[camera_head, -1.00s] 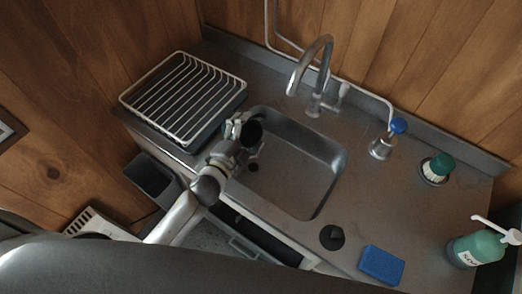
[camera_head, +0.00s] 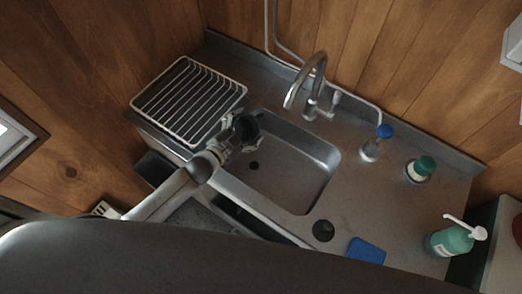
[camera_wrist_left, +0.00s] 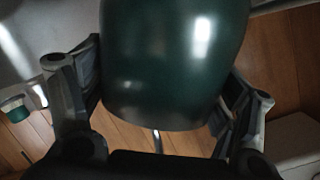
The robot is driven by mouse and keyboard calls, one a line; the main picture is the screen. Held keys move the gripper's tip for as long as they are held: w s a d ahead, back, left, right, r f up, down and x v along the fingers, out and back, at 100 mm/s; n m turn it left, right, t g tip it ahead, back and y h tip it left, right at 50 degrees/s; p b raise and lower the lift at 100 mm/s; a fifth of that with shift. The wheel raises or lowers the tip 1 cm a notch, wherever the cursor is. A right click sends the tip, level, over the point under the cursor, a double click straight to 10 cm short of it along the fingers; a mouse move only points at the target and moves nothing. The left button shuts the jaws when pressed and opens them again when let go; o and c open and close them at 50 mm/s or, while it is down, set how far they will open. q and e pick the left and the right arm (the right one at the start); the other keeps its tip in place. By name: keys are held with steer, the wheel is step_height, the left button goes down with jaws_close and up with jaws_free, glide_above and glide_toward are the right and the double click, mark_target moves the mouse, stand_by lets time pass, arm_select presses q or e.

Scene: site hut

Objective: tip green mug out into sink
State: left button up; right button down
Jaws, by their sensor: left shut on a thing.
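The green mug (camera_wrist_left: 175,60) fills the upper middle of the left wrist view, between the two fingers of my left gripper (camera_wrist_left: 155,110). In the head view the mug (camera_head: 246,127) looks dark and small above the left end of the steel sink (camera_head: 300,172). My left gripper (camera_head: 241,134) is shut on it, with a finger on either side. The mug's exact tilt and any contents cannot be made out. No liquid is seen falling. The sink's drain hole shows just below the mug. My right gripper is not in view.
A dish rack (camera_head: 187,103) stands left of the sink. The curved tap (camera_head: 312,85) rises behind it. A blue-topped item (camera_head: 372,145), a green-topped brush (camera_head: 420,169), a blue sponge (camera_head: 367,251) and a green soap bottle (camera_head: 450,241) stand or lie to the right.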

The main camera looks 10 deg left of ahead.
arm_select(q)
steer(key=shift+w+a+r+p, duration=0.1)
steer(key=shift+r+p, duration=0.1)
steer(key=shift+r, duration=0.35)
steer(key=shift+w+a+r+p, duration=0.1)
steer(key=shift+r+p, duration=0.05)
steer(key=shift+r, duration=0.35)
steer(key=shift+w+a+r, duration=0.15)
steer(key=shift+a+r, duration=0.05)
steer(key=shift+r, duration=0.05)
steer(key=a+r+n, duration=0.1)
steer(key=w+r+n+g, duration=0.1)
steer(key=shift+a+r+h, duration=0.3)
steer(key=shift+a+h, duration=0.05)
steer(key=shift+h, duration=0.05)
steer(key=shift+w+a+r+n+g+h, duration=0.2)
steer(key=shift+w+a+r+n, duration=0.15)
steer(key=shift+r, duration=0.2)
steer(key=shift+w+a+r+n+g+h, duration=0.1)
steer(key=shift+w+a+r+n+h, duration=0.1)
steer(key=shift+a+r+n, duration=0.25)
steer(key=shift+w+a+f+n+g+h+b, duration=0.3)
steer(key=shift+w+a+f+n+h+b, duration=0.15)
steer(key=shift+b, duration=0.5)
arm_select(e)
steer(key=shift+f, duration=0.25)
arm_select(q)
steer(key=shift+s+r, duration=0.1)
